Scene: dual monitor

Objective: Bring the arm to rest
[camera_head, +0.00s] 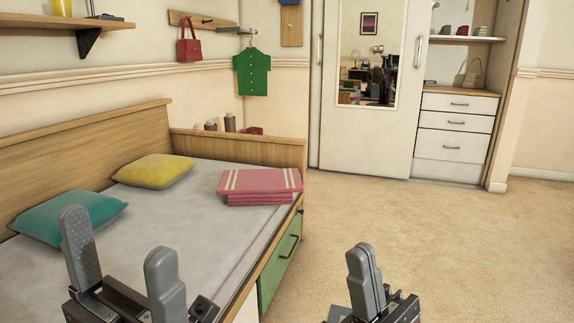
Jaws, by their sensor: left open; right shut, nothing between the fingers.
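My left gripper (121,262) is at the lower left, in front of the near part of the bed. Its two grey fingers stand apart with nothing between them, so it is open and empty. My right gripper (368,281) is at the lower middle, in front of the carpet and to the right of the bed. Its fingers are together and it holds nothing. The lower parts of both arms are cut off by the bottom edge of the picture.
The bed (215,257) fills the left, with a teal pillow (75,216), a yellow pillow (154,171) and folded pink cloth (260,183) on it. A green drawer (278,265) is in its side. The carpet (450,240) is clear to the right. A wardrobe (360,140) stands behind.

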